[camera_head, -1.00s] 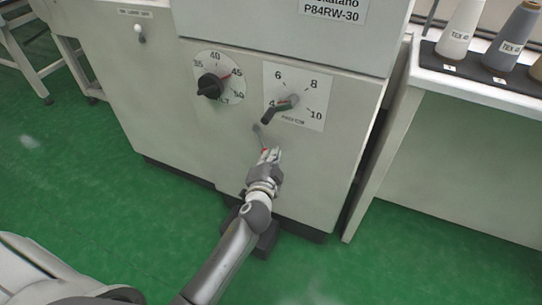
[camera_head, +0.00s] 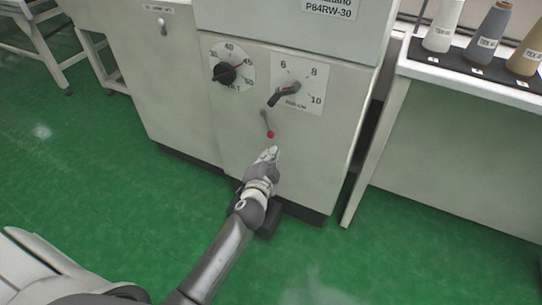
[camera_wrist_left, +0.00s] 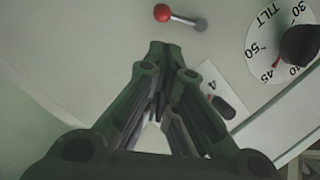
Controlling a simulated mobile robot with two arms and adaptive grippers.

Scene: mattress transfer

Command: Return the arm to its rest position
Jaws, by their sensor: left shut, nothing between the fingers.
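My left gripper (camera_head: 270,153) is shut and empty in the head view. It is just below the small lever with the red ball end (camera_head: 270,134) on the machine front, with a small gap between them. In the left wrist view the closed fingers (camera_wrist_left: 165,46) point at the pale panel, and the red ball lever (camera_wrist_left: 162,13) lies beyond their tips, apart from them. My right gripper is not in view.
The machine (camera_head: 180,95) carries a tilt dial (camera_head: 226,73) and a pick dial (camera_head: 288,88) above the lever. A white table (camera_head: 500,92) with yarn cones (camera_head: 490,30) stands at the right. Green floor (camera_head: 90,150) is open at the left.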

